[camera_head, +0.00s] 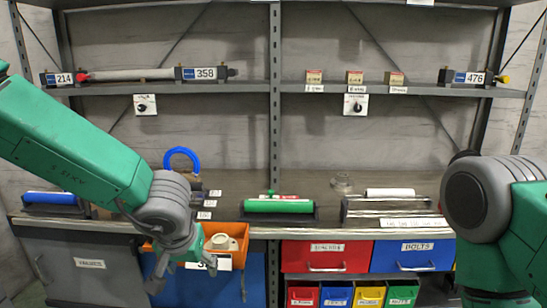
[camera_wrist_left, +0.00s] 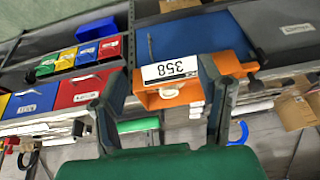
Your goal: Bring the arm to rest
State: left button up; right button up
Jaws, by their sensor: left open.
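My left arm, green with a grey wrist, comes in from the left in the head view. Its gripper (camera_head: 182,272) hangs low in front of the orange bin (camera_head: 232,232), with its fingers spread. In the wrist view, which is upside down, the open gripper (camera_wrist_left: 160,70) has a finger on each side and nothing gripped between them. I cannot tell whether a finger touches the bin. My right arm is bent at the right edge; its gripper is out of view.
Behind is a grey shelf rack (camera_head: 275,130) with a bar between labels 214 and 358. The worktop (camera_head: 260,233) holds a green roller (camera_head: 278,206) and a blue hoop (camera_head: 181,158). Below are a red drawer (camera_head: 326,256), a blue drawer (camera_head: 412,256) and several small bins.

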pick_arm(q)
jog(key=s+a+f+y+b, duration=0.1)
jog(key=s+a+f, duration=0.35)
jog(key=f, duration=0.55)
jog(key=s+a+f+y, duration=0.1)
jog(key=s+a+f, duration=0.4)
jog(key=f, duration=0.5)
jog(key=s+a+f+g+h, duration=0.1)
jog(key=s+f, duration=0.3)
jog(key=s, duration=0.6)
jog(key=s+a+f+g+h+b, duration=0.1)
jog(key=s+f+g, duration=0.2)
jog(key=s, duration=0.8)
jog(key=shift+s+a+f, duration=0.15)
jog(key=shift+f, duration=0.45)
pick_arm(e)
jog(key=shift+w+f, duration=0.15)
jog(key=shift+f, duration=0.45)
jog(key=shift+w+f, duration=0.15)
jog(key=shift+f, duration=0.45)
